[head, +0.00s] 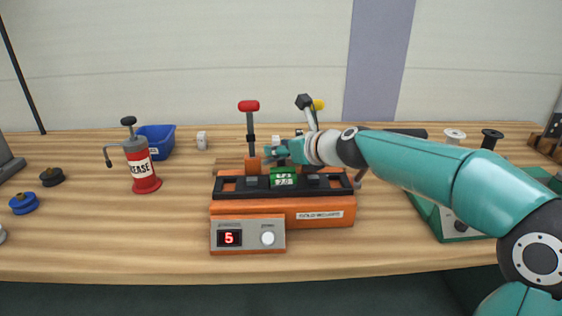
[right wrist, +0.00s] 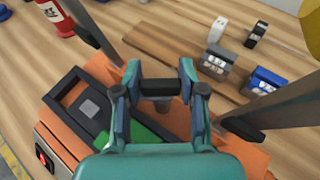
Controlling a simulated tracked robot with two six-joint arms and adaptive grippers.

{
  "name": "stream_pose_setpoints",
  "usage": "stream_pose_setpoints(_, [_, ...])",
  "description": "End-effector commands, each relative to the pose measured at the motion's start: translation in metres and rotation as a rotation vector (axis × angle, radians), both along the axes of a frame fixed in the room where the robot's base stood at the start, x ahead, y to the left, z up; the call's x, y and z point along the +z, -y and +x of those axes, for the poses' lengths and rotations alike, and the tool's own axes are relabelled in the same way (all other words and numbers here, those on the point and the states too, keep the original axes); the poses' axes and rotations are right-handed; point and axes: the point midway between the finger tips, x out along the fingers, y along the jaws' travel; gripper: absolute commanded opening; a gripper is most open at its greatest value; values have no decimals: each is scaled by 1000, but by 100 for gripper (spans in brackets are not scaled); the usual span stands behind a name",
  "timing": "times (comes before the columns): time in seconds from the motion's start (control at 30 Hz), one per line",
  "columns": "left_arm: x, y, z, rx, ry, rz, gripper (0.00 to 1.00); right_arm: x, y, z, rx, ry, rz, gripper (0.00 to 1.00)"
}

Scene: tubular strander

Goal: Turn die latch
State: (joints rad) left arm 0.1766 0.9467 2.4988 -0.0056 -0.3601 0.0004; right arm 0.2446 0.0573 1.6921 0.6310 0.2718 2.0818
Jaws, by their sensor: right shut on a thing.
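An orange machine (head: 320,213) with a black top stands on the bench in the head view. A green die block (head: 283,178) with white markings sits in its middle; part of it shows in the right wrist view (right wrist: 120,137). My right gripper (head: 285,151) is over the back of the machine, behind the die block. In the right wrist view my right gripper (right wrist: 161,86) is shut on a small dark piece (right wrist: 160,89) between its fingertips, probably the die latch. The fingers hide much of it, so its turn angle cannot be told. My left gripper is out of view.
A red-topped lever (head: 250,125) stands left of the gripper, and a black lever (head: 308,112) stands close on its right. A red grease can (head: 141,170) and a blue bin (head: 157,142) are further left. The bench front is clear.

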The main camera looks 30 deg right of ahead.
Motion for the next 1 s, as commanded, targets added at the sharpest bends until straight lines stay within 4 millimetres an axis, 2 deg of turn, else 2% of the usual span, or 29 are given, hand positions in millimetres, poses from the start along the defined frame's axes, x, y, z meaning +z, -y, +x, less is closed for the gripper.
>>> stream_pose_setpoints(0.13, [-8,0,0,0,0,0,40,-1,1,0,25,1,0,6])
stream_pose_setpoints(0.57, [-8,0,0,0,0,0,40,0,0,-1,36,0,0,6])
stream_pose_setpoints(0.6, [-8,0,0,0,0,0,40,0,0,-1,35,0,-1,45])
stream_pose_setpoints(0.7, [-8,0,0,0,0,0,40,0,0,-1,35,0,0,62])
stream_pose_setpoints(0.73, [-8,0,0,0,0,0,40,0,0,-1,35,0,0,67])
stream_pose_setpoints(1.0, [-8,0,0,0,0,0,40,0,0,-1,34,2,-1,67])
